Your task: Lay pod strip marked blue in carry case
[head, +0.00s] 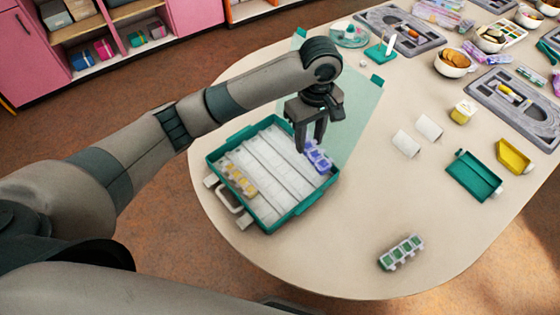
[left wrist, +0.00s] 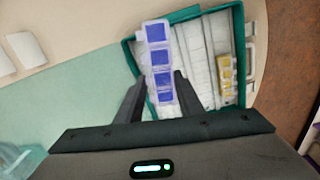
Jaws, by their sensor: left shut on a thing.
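The pod strip marked blue (head: 319,157) is white with blue-violet lids. My left gripper (head: 308,148) is shut on it, pointing down over the right side of the carry case. The open carry case (head: 290,216) is teal with white lengthwise channels inside. In the left wrist view the blue strip (left wrist: 157,57) lies between the fingers, over the case's edge channel, and its far end overlaps the case rim (left wrist: 205,12). I cannot tell whether it touches the case floor. A yellow-lidded strip (head: 238,180) lies in the case at the opposite side. My right gripper is not in view.
A green-lidded strip (head: 401,253) lies on the table's front right. A teal tray (head: 474,176), a yellow tray (head: 514,155) and white cards (head: 406,143) lie to the right. A pale green mat (head: 352,110) is behind the case. Grey bead boards and bowls fill the far right.

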